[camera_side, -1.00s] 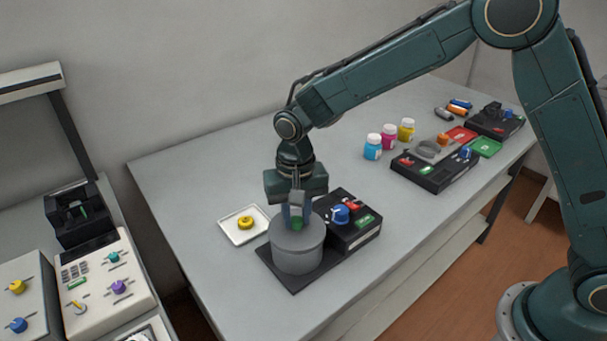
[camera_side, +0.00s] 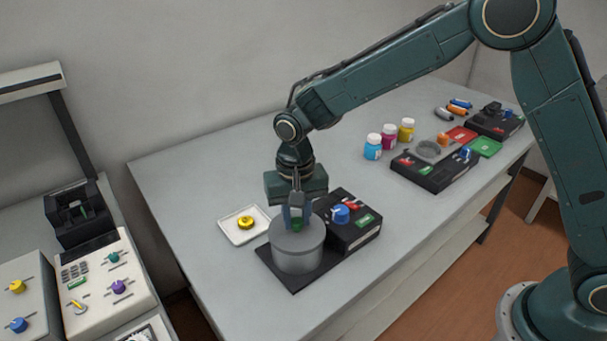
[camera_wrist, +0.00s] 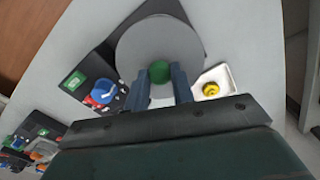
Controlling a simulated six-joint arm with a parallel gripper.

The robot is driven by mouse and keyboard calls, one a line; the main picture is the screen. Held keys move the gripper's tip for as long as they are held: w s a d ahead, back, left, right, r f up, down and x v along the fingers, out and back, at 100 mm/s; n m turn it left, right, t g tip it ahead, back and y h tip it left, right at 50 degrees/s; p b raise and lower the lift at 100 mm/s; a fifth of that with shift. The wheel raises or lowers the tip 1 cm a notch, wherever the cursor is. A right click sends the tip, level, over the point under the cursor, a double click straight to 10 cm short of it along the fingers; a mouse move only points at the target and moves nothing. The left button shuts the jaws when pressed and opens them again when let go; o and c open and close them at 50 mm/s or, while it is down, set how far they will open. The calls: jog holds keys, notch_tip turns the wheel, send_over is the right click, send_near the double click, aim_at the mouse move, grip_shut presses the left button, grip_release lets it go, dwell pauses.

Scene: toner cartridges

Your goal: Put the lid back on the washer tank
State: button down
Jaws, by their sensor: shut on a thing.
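The washer tank (camera_side: 297,258) is a grey cylinder on a dark base plate, near the front of the table in the side view. A round grey lid (camera_side: 284,236) with a green knob covers its top. In the wrist view the lid (camera_wrist: 150,40) fills the upper middle, hiding the tank. My gripper (camera_side: 297,222) points straight down over the lid. It is shut on the green knob (camera_wrist: 160,71), with one finger on each side. The lid looks level on the tank; I cannot tell whether a small gap remains under its edge.
A control box (camera_side: 350,222) with a blue knob adjoins the tank. A white tray (camera_side: 234,236) with a yellow piece (camera_side: 245,222) lies to its left. Bottles (camera_side: 389,138) and another dark unit (camera_side: 436,171) stand farther right. The table's left part is clear.

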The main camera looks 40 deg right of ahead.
jog(key=c, duration=0.6)
grip_release()
jog(key=shift+c, duration=0.2)
jog(key=shift+r, duration=0.1)
jog(key=shift+r, duration=2.4)
jog(key=shift+c, duration=0.2)
grip_shut()
jog(key=shift+f, duration=2.25)
